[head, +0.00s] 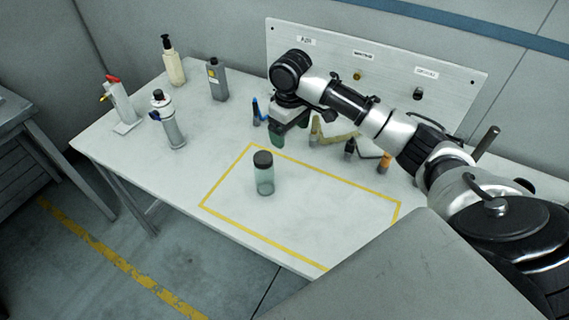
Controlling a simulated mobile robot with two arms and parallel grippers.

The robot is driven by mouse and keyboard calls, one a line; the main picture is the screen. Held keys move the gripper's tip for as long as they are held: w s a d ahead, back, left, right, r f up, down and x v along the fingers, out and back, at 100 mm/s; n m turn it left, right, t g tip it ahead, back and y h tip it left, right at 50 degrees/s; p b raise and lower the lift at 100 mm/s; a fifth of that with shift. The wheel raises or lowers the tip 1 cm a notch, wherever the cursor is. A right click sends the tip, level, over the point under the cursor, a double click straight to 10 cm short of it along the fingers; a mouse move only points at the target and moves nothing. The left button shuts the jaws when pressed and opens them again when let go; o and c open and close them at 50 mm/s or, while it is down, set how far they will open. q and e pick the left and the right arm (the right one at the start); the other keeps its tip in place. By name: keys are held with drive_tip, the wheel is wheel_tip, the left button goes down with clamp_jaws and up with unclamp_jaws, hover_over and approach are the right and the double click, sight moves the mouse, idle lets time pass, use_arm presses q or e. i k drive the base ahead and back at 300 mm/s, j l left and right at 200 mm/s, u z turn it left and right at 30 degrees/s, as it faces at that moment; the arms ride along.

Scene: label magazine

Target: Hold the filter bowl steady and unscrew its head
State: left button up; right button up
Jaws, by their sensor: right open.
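The filter bowl (265,182) is a pale green see-through cylinder standing upright on the table. Its dark head (263,159) sits on top of it. It stands inside the yellow outline, near its left side, and nothing touches it. My right gripper (287,128) is open and points down behind and to the right of the bowl, apart from it. A dark green thing (277,139) shows just below the gripper; I cannot tell whether they touch. My left gripper is out of view.
A panel (450,92) closes the back. The yellow outline's (232,216) middle is clear.

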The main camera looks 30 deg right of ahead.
sight(264, 179)
drive_tip(key=z, duration=0.85)
